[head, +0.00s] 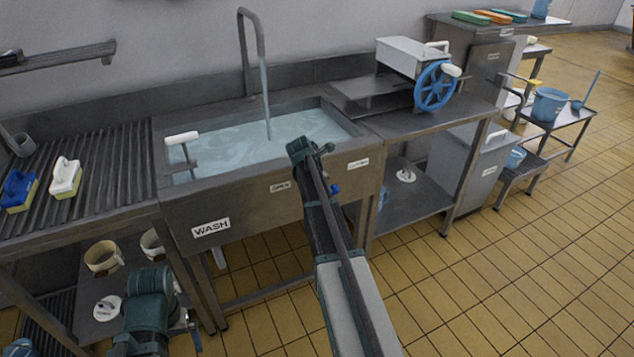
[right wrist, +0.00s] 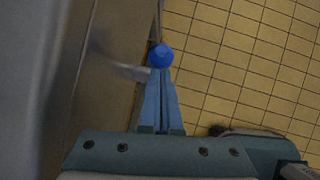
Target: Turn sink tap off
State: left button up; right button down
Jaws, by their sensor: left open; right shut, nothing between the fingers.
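The sink (head: 245,215) is a steel basin holding water. Its gooseneck tap (head: 243,50) stands at the back, and a stream of water (head: 266,100) runs from the spout. A white-handled lever (head: 182,138) stands at the basin's left end. A blue round knob (right wrist: 163,56) shows in the right wrist view, right at the tips of my right gripper (right wrist: 160,78). That gripper is shut with nothing between its fingers; I cannot tell whether it touches the knob. In the head view my right arm crosses the sink front. My left gripper (head: 192,328) is low before the left counter, open.
A ribbed drainboard (head: 95,165) with brushes lies left of the sink. To the right are a counter with a blue-wheeled machine (head: 437,86) and a bench with a blue bucket (head: 548,105). The tiled floor (head: 510,270) at right is clear.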

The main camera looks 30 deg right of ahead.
aim_at(337, 186)
jog(key=d+y+p, duration=0.1)
jog(key=d+y, duration=0.1)
jog(key=d, duration=0.1)
jog(key=shift+s+d+y, duration=0.15)
jog(key=shift+d+y, duration=0.1)
jog(key=shift+y, duration=0.05)
jog(key=shift+d+f+t+y, duration=0.2)
jog(key=shift+d+t+y, duration=0.1)
jog(key=shift+d+y, duration=0.1)
pick_arm(q)
jog(key=shift+r+b, duration=0.45)
pick_arm(e)
jog(key=shift+s+d+f+y, duration=0.15)
jog(key=shift+d+f+y, duration=0.15)
jog(key=shift+d, duration=0.25)
jog(key=shift+s+d+f+y, duration=0.2)
jog(key=shift+d+y, duration=0.1)
jog(key=shift+d, duration=0.25)
pick_arm(q)
jog(key=shift+a, duration=0.1)
pick_arm(e)
jog(key=shift+d, duration=0.15)
pick_arm(q)
jog(key=shift+r, duration=0.1)
pick_arm(e)
jog(key=shift+r, duration=0.1)
